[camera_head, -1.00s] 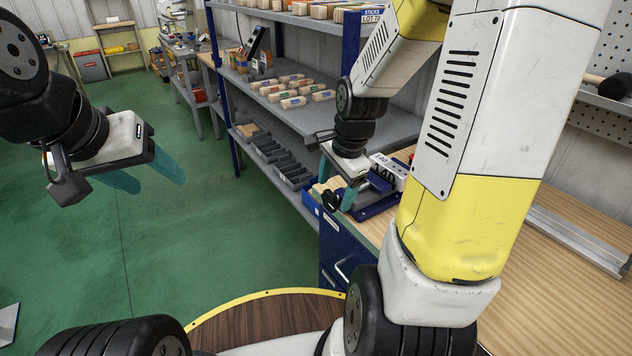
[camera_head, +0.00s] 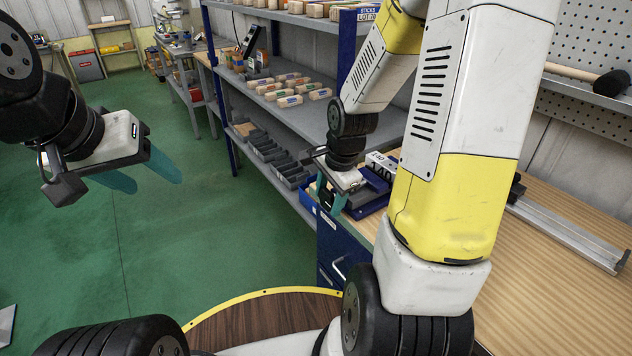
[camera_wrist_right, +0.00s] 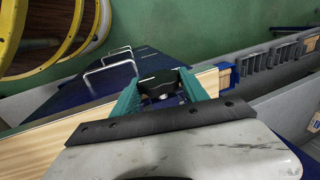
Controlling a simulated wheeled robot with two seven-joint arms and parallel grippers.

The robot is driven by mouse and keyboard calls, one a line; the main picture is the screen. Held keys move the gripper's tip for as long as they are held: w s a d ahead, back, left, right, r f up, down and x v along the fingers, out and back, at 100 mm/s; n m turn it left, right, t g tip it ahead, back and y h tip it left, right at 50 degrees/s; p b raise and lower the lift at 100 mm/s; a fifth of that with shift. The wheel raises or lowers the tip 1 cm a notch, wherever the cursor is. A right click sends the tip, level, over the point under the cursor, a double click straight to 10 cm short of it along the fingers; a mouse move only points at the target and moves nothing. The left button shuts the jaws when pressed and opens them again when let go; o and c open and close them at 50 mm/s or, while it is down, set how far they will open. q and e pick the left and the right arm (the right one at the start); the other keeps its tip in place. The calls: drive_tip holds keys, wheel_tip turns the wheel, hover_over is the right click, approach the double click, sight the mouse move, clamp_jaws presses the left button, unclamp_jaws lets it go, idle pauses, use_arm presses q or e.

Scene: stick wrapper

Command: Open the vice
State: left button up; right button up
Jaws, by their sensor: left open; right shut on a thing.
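The blue vice (camera_head: 372,192) sits on the wooden bench near its left end, partly hidden by my right gripper and arm. My right gripper (camera_head: 332,204) is at the front of the vice. In the right wrist view, the teal fingers of this gripper (camera_wrist_right: 166,90) are shut on the vice's black knob (camera_wrist_right: 160,84), one finger on each side. A metal shaft shows just behind the knob. How far apart the vice jaws are cannot be told. My left gripper (camera_head: 150,177) is open and empty, over the green floor at the left.
A shelf unit (camera_head: 290,112) with several wrapped stick bundles and grey bins stands behind the bench. A blue drawer cabinet (camera_head: 340,250) is below the bench end. A metal rail (camera_head: 570,236) lies on the bench at the right. The floor at the left is clear.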

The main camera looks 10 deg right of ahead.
drive_tip(key=shift+g, duration=0.3)
drive_tip(key=g, duration=0.1)
drive_tip(key=g+h, duration=0.1)
drive_tip(key=g, duration=0.1)
drive_tip(key=shift+w+a, duration=0.1)
drive_tip(key=shift+w, duration=0.15)
drive_tip(key=g+h, duration=0.2)
drive_tip(key=g, duration=0.3)
drive_tip(key=shift+w+f, duration=0.1)
drive_tip(key=g+h, duration=0.1)
drive_tip(key=g, duration=0.3)
drive_tip(key=shift+f+g+h, duration=0.1)
drive_tip(key=shift+g+h, duration=0.2)
drive_tip(key=shift+h, duration=0.1)
drive_tip(key=g+h, duration=0.1)
drive_tip(key=g, duration=0.2)
drive_tip(key=shift+g, duration=0.4)
drive_tip(key=shift+h, duration=0.3)
drive_tip(key=o, duration=1.4)
drive_tip(key=shift+c, duration=0.2)
drive_tip(key=shift+w, duration=0.1)
